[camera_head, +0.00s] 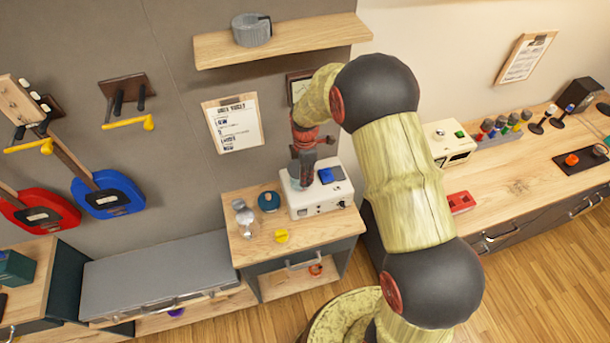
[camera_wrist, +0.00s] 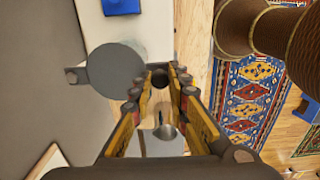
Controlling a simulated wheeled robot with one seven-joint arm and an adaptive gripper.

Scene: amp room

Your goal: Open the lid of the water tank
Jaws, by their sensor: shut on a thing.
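A white machine (camera_head: 318,197) with a blue square part (camera_head: 331,174) on top stands on a small wooden-topped cabinet. It also shows at the top of the wrist view (camera_wrist: 95,22). A round grey lid (camera_wrist: 113,72) with a small tab on its left side shows in the wrist view, beside a pale part of the machine. My gripper (camera_wrist: 166,76) is at the lid's right edge, its fingers close together and shut on that edge. In the head view my gripper (camera_head: 303,165) points down at the machine's left end. The tank below the lid is mostly hidden.
Metal objects (camera_head: 243,215), a dark round item (camera_head: 268,201) and a yellow item (camera_head: 281,236) share the cabinet top (camera_head: 262,245). A wooden shelf (camera_head: 290,38) and clipboard (camera_head: 233,124) are on the wall behind. A long counter (camera_head: 515,180) stands to the right.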

